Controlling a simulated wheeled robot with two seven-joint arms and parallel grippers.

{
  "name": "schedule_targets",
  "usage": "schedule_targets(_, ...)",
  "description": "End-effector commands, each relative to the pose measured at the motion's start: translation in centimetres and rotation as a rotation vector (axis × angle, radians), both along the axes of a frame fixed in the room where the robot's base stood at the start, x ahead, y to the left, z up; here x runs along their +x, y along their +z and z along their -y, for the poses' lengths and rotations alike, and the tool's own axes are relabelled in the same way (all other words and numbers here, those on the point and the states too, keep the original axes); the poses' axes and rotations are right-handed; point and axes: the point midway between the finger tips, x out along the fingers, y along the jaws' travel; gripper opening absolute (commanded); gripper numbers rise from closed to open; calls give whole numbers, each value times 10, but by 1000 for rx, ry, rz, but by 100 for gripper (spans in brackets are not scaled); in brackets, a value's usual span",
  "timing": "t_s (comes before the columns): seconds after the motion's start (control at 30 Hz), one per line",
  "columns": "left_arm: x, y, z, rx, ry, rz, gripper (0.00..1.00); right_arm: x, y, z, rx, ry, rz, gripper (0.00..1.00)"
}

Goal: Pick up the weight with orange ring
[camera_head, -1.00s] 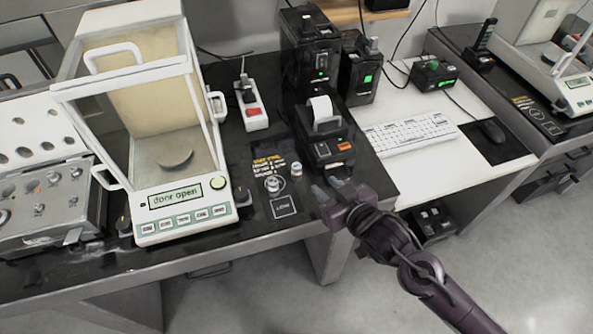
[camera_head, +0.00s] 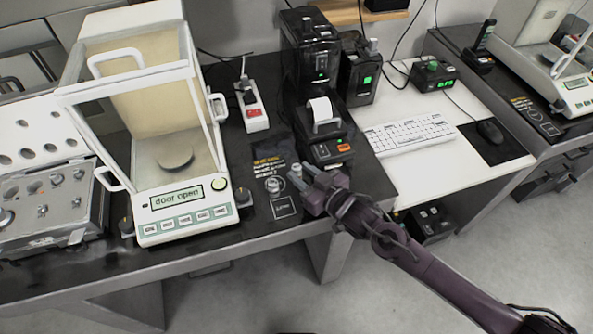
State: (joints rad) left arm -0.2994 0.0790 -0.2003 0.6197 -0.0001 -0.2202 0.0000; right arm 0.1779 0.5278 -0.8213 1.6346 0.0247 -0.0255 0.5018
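Two small silvery weights stand on the dark table beside the balance. One weight (camera_head: 272,186) is nearer the balance, and the other weight (camera_head: 296,169) is a little farther back and to the right. I cannot make out an orange ring on either at this size. My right gripper (camera_head: 300,175) reaches in from the right with its fingers apart. Its fingertips are at the farther weight and partly overlap it in the picture; I cannot tell whether they touch it. My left gripper is not in view.
The balance (camera_head: 185,222) reads "door open" at the left. A metal weight case (camera_head: 85,222) holds several weights at the far left. A label printer (camera_head: 325,150) stands just behind my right gripper. A white keyboard (camera_head: 408,134) lies farther right.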

Motion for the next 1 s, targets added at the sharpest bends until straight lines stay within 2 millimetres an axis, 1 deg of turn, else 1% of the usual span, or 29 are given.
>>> schedule_targets(0.23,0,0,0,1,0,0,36,1,-1,-2,0,1,0,33)
schedule_targets(0.27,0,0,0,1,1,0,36,1,-1,-2,-1,0,-1,30)
schedule_targets(0.4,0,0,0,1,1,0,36,1,-1,-2,-1,0,-1,12)
schedule_targets(0.5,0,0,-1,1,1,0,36,1,-1,-1,-1,0,-1,0)
schedule_targets(0.83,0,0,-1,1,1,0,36,2,3,-1,1,0,1,0)
schedule_targets(1.0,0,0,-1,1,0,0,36,2,18,-1,2,0,2,0)
